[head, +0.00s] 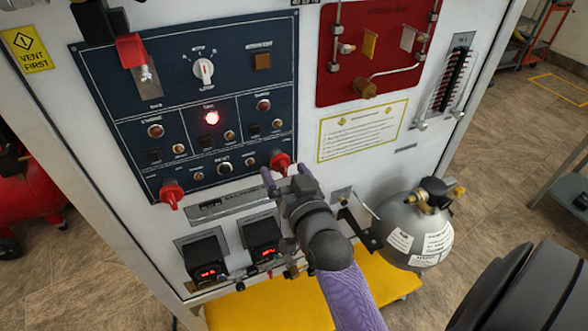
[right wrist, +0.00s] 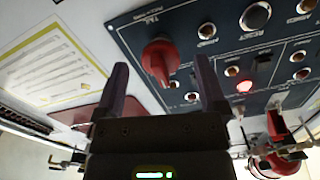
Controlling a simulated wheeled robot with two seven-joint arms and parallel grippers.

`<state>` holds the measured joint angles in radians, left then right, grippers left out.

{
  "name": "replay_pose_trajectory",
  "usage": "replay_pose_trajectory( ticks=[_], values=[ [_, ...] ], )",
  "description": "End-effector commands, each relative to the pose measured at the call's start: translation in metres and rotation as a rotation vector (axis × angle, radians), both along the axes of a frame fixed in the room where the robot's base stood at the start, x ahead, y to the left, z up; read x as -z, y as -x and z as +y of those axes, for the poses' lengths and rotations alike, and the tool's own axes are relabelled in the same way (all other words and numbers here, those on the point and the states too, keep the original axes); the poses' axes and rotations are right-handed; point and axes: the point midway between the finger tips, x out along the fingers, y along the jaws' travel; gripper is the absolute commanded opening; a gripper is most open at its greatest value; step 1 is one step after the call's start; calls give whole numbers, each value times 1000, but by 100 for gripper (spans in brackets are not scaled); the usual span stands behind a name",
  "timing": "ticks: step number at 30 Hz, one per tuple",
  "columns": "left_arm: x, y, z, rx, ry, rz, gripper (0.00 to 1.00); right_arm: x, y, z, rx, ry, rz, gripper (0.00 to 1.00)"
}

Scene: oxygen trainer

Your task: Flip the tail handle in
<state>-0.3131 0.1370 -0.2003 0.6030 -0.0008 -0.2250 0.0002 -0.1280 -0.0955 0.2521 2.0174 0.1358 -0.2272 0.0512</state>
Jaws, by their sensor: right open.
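The tail handle is a red knob-like handle (head: 281,160) at the lower right corner of the dark blue panel (head: 232,99). In the right wrist view the red handle (right wrist: 159,62) sits beside a label that seems to read "TAIL" and sticks out from the panel. My right gripper (head: 285,174) is open just in front of and below it, and its tips partly cover it in the head view. In the right wrist view the handle shows between the two spread fingers, with gaps on both sides. Contact cannot be seen. My left gripper is not in view.
A second red handle (head: 172,193) sits at the panel's lower left. Two small displays (head: 207,268) are below the panel. A grey round tank (head: 415,232) stands to the right of my right wrist. A yellow platform (head: 270,308) lies underneath. A red panel (head: 372,50) is above right.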

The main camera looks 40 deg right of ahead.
Motion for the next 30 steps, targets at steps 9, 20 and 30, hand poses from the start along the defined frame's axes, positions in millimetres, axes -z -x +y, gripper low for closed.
replay_pose_trajectory(
  ticks=[9, 20, 30],
  values=[
    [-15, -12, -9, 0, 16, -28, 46, -1, 63, 15, 0, -1, 1, 91],
    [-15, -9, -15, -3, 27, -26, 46, -1, 67, 16, -1, -1, -1, 91],
    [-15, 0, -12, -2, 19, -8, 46, 127, 76, 52, -125, -20, 347, 91]
  ],
)
